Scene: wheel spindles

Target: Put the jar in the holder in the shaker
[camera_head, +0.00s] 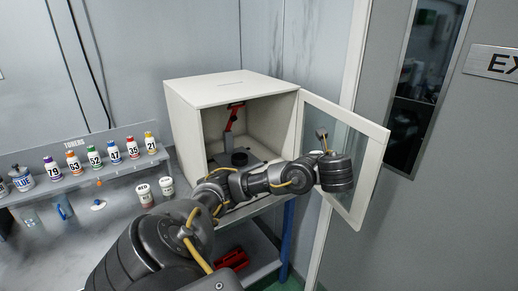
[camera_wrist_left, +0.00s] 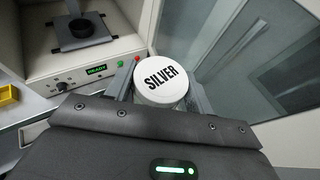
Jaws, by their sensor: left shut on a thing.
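The shaker is a white box-shaped cabinet (camera_head: 182,118) with its glazed door (camera_head: 370,185) swung open to the right. Inside, a round black holder (camera_head: 239,157) sits on a dark plate below a red clamp part (camera_head: 232,118). The holder also shows in the left wrist view (camera_wrist_left: 80,28), with its ring empty. My left gripper (camera_wrist_left: 160,90) is shut on a white-lidded jar (camera_wrist_left: 161,80) marked SILVER. It holds the jar outside the cabinet, to the right of the opening by the open door. In the head view my arm hides the jar. My right gripper is out of view.
A RED jar (camera_head: 145,194) and another white jar (camera_head: 167,187) stand left of the shaker. The open door bounds the room on the right. The shaker's panel reads READY (camera_wrist_left: 97,70).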

